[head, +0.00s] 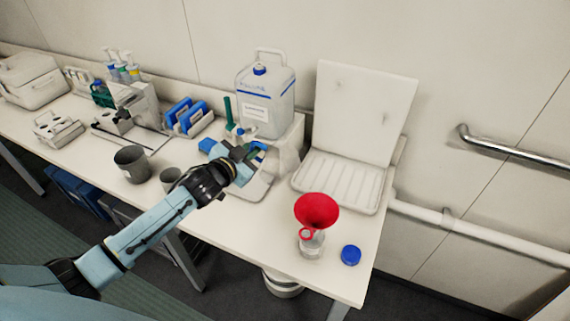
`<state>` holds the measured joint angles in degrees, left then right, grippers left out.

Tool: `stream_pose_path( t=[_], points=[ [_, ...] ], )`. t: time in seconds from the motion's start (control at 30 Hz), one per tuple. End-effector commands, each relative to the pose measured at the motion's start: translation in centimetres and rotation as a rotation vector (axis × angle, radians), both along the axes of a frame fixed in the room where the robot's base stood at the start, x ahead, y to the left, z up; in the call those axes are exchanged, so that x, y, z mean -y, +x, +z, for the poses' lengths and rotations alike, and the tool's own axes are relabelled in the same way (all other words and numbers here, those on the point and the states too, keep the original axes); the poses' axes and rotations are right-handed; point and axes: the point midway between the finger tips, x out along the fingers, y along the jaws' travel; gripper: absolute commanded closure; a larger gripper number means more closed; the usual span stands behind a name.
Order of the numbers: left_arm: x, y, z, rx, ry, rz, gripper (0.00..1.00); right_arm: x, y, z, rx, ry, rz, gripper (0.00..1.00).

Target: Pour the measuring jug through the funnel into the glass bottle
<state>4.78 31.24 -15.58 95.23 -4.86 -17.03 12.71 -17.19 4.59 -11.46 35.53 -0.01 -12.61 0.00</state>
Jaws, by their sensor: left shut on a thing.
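A red funnel (317,210) sits in the neck of a clear glass bottle (311,244) near the table's front right corner. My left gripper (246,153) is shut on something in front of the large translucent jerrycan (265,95). The gripper mostly hides that thing, so I cannot tell what it is; blue and green patches show around the fingers. I cannot make out a measuring jug for certain. A dark grey cup (132,164) and a smaller grey cup (170,179) stand left of my gripper. My right gripper is not in view.
A blue cap (351,255) lies right of the bottle. A white ribbed tray with a raised back panel (363,110) stands behind the funnel. Blue racks (186,115) and a white box (30,82) stand further left. The front table strip left of the bottle is clear.

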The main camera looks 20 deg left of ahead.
Motion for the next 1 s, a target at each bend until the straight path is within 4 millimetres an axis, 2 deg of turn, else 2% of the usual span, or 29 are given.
stream_pose_path(
  t=[0.47,0.8,1.0],
  points=[
    [-0.5,0.3,-0.8,-0.031,-0.051,0.001,1.0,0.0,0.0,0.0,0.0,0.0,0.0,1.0],
    [-0.8,0.5,-4.6,-0.151,-0.241,0.001,1.0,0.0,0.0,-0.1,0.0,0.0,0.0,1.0],
    [-0.9,0.5,-5.6,-0.183,-0.293,0.002,1.0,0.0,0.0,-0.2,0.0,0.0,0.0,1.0]
  ],
)
